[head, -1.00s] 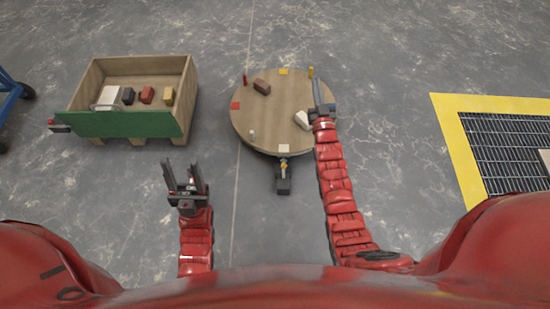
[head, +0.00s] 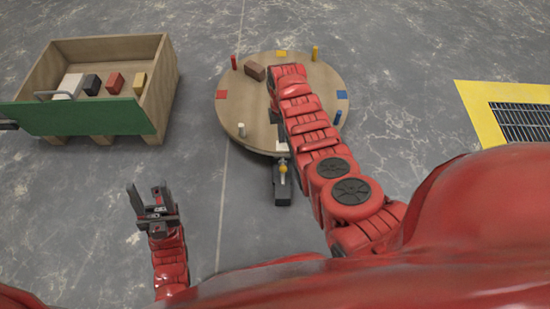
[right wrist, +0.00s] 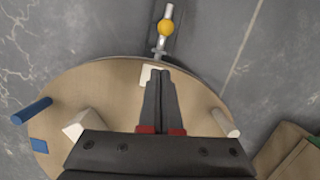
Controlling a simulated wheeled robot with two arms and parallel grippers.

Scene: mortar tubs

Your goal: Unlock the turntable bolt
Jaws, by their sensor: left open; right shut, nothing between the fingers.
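The round wooden turntable (head: 237,108) stands ahead of me. At its near edge is the dark bolt unit (head: 282,190) with a yellow knob (head: 283,168). In the right wrist view the bolt's pale rod and yellow knob (right wrist: 166,27) show just beyond the turntable edge. My right gripper (right wrist: 161,72) is shut and empty, over the turntable with its tips near the white square mark (right wrist: 146,77), short of the knob and apart from it. My left gripper (head: 148,190) is open and empty, left of the bolt.
The turntable carries a brown block (head: 255,71), a white block (right wrist: 88,122) and upright pegs, including a blue one (head: 337,117) and a white one (head: 241,130). A wooden crate with a green front (head: 85,117) stands left. A yellow-edged floor grate (head: 480,125) lies right.

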